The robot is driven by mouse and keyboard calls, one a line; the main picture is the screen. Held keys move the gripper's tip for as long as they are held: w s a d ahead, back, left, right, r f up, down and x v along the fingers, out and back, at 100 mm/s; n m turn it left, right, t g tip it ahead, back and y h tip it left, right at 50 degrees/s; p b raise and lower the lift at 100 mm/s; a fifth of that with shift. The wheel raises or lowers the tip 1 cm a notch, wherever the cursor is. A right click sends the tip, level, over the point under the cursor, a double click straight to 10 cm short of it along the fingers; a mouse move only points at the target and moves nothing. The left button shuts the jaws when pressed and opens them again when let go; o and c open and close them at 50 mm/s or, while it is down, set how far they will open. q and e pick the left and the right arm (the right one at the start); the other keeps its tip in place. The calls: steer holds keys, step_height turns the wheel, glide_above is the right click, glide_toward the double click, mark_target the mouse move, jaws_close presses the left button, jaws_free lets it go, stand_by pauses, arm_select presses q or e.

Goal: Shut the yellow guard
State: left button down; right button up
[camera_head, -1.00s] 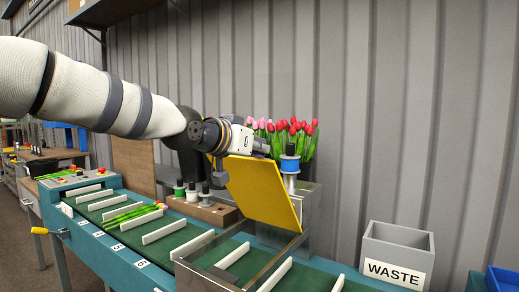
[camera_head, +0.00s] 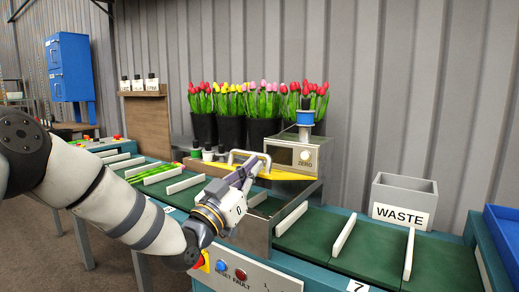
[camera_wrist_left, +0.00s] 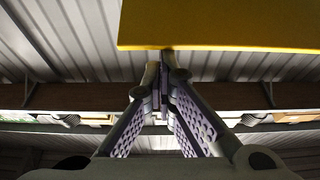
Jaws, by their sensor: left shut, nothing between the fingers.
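The yellow guard (camera_head: 288,175) shows in the head view as a thin, nearly level strip in front of the grey box with a ZERO dial. A pale bar-shaped loop (camera_head: 240,153) stands at its left end. My left gripper (camera_head: 254,164) is shut and empty at the guard's left part, and its fingers hide some of it. In the left wrist view, the guard (camera_wrist_left: 230,25) fills the upper right, and the closed fingertips (camera_wrist_left: 164,68) are at its lower edge. I cannot tell whether they touch. My right gripper is not in view.
The green conveyor (camera_head: 375,260) with white dividers runs below. A clear-sided metal housing (camera_head: 245,233) stands under the guard. The WASTE bin (camera_head: 405,190) is to the right. Black buckets of tulips (camera_head: 262,128) stand behind. Blue and red buttons (camera_head: 240,275) are on the front panel.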

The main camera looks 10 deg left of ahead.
arm_select(q)
step_height(320, 180, down, 7)
steer(key=s+t+b, duration=0.1)
steer(key=b, duration=0.1)
steer(key=shift+s+a+r, duration=0.15)
steer(key=shift+s+a, duration=0.05)
steer(key=shift+s, duration=0.05)
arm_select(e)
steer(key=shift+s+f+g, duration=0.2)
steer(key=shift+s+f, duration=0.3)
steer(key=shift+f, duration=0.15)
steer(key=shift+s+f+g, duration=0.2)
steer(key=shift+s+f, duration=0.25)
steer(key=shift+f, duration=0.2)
